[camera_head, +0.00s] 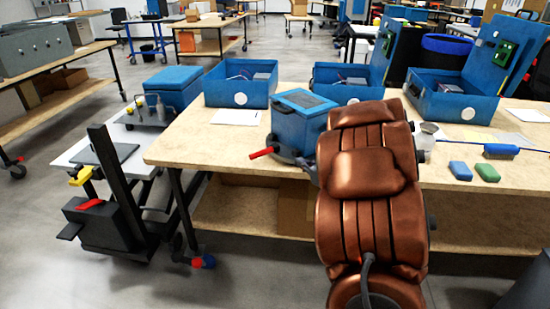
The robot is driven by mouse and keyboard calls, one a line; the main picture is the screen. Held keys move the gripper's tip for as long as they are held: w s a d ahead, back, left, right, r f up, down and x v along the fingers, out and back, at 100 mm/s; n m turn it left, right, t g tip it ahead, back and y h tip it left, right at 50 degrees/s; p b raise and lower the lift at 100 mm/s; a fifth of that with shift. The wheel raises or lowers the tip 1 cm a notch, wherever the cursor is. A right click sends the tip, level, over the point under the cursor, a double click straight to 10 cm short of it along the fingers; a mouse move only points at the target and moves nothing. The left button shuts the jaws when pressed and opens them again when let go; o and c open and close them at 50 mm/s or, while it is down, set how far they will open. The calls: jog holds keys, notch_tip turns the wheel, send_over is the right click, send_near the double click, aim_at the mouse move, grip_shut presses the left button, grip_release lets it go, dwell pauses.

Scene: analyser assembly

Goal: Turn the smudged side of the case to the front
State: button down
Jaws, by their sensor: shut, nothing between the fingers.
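A blue case (287,128) with a dark panel in its top stands near the front edge of the wooden workbench, left of my copper-coloured arm. It sits on a dark base (284,155), and a red handle (265,152) sticks out to the left from that base. My arm covers the right part of the case and base. I cannot make out a smudge on the faces that show.
Open blue boxes (224,91) stand along the back of the workbench (205,146). A blue sponge (460,171), a green sponge (487,172) and a blue brush (499,151) lie to the right. A white side table (88,150) stands at left. The bench top left of the handle is clear.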

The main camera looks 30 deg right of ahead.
send_near(270, 152)
jog(key=shift+t+y, duration=0.3)
jog(key=shift+y, duration=0.1)
jog(key=w, duration=0.2)
jog(key=w+f, duration=0.1)
jog(key=w, duration=0.4)
jog(key=shift+d+f, duration=0.15)
jog(key=shift+f, duration=0.15)
jog(key=shift+w+f, duration=0.1)
